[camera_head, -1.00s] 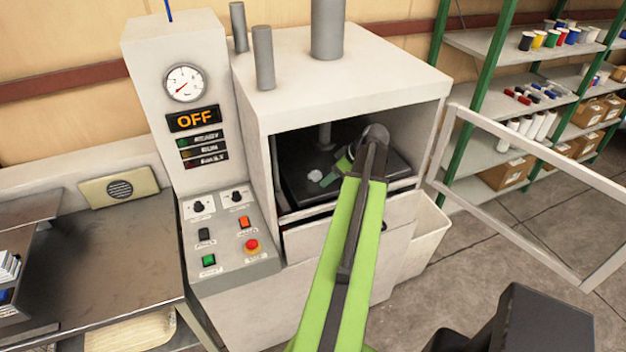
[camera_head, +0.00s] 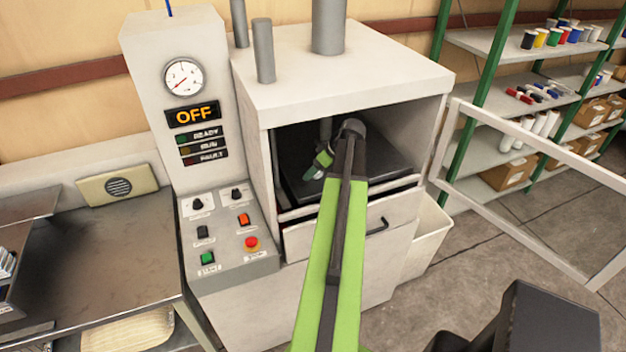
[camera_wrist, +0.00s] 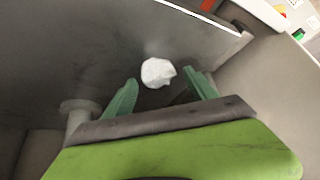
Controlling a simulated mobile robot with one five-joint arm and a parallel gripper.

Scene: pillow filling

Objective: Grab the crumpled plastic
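The crumpled plastic (camera_wrist: 158,72) is a small white wad on the dark plate inside the machine, seen in the wrist view. It lies between and slightly beyond the tips of my gripper (camera_wrist: 162,82). The two green fingers are spread apart, with visible gaps on both sides of the wad. In the head view my gripper (camera_head: 312,172) is inside the machine's open chamber, above the dark plate (camera_head: 375,165). The plastic is not clearly visible there, likely hidden by the gripper.
The machine's chamber (camera_head: 345,82) has walls at both sides and a roof above my arm. Its framed door (camera_head: 535,165) stands open to the right.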

